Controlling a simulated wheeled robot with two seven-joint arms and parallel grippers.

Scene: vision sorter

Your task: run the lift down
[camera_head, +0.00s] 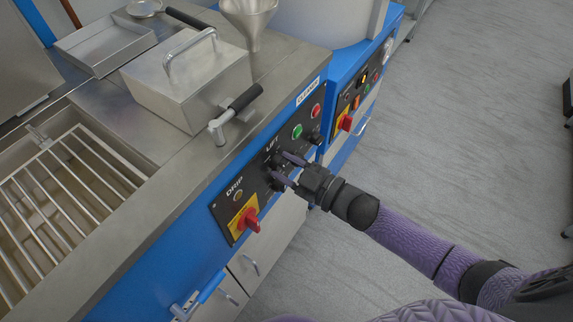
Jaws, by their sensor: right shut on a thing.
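A black control panel (268,170) is set in the blue front of a steel-topped machine. It carries the labels DRIP and LIFT, a red rotary switch on a yellow plate (247,222), a green button (297,131) and a red button (316,111). My right gripper (281,170) is at the panel just below the LIFT label, its two fingers shut on a small dark control (276,170). The fingers hide most of that control, so its setting cannot be told. My left gripper is not in view.
A fryer-like basin with a wire rack (75,185) lies at the left. A lidded steel box (190,80), a lever with black grip (240,100), a funnel (248,18) and a tray (105,45) are on top. Grey floor (470,130) is clear at the right.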

